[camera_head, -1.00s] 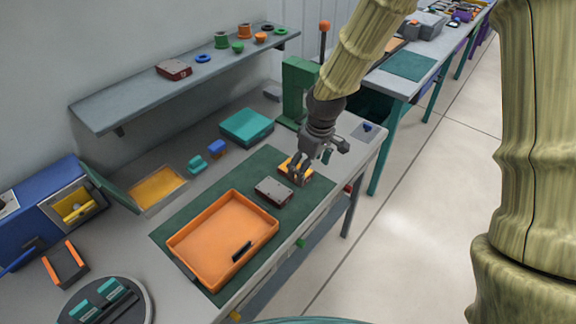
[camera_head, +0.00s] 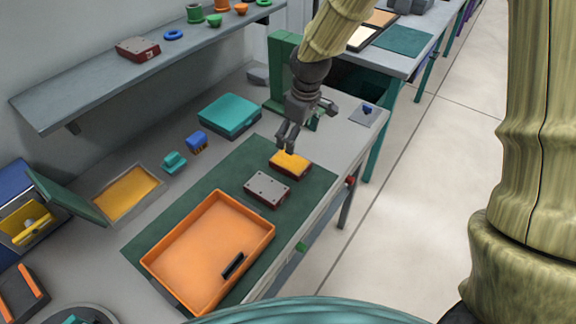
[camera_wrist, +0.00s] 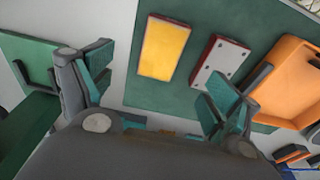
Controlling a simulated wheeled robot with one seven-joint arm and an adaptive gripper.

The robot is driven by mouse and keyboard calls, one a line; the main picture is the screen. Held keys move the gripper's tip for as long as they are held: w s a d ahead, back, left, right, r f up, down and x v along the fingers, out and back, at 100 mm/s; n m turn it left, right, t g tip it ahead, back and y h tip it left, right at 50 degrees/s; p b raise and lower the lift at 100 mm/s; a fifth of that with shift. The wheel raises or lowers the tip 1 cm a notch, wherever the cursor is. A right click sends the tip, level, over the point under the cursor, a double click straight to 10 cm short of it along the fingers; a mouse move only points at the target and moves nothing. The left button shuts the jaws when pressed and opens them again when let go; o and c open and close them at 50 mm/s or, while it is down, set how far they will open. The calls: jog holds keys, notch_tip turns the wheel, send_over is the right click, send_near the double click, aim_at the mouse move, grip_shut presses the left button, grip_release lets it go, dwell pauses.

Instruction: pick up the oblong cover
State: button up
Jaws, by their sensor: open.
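No single part is plainly the oblong cover; two oblong parts lie on the green mat (camera_head: 165,220). One is a grey plate with screw dots on a dark red base (camera_head: 267,188); it also shows in the wrist view (camera_wrist: 222,58). The other is a yellow-topped block with a dark red base (camera_head: 290,162), also in the wrist view (camera_wrist: 163,48). My gripper (camera_head: 287,148) is open and empty, just above the far edge of the yellow-topped block. In the wrist view its teal-padded fingers (camera_wrist: 160,88) are spread wide, with nothing between them.
An orange tray (camera_head: 190,255) holding a small black part (camera_head: 233,265) lies nearer on the mat. A teal box (camera_head: 230,115), blue block (camera_head: 197,140) and small teal part (camera_head: 174,162) stand behind. A green press-like stand (camera_head: 284,70) rises near my arm. A wall shelf (camera_head: 130,80) runs left.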

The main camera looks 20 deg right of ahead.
aim_at(290, 161)
jog(key=f, duration=0.2)
jog(key=a+f+p, duration=0.1)
jog(key=f, duration=0.1)
jog(key=shift+w, duration=0.3)
jog(key=shift+w+a+f+p, duration=0.15)
jog(key=shift+f+p, duration=0.55)
jog(key=shift+f, duration=1)
jog(key=shift+w+a+f+p, duration=0.15)
jog(key=shift+f+p, duration=0.5)
jog(key=shift+f, duration=1)
jog(key=shift+d, duration=0.1)
jog(key=c, duration=1.6)
jog(key=shift+r, duration=0.1)
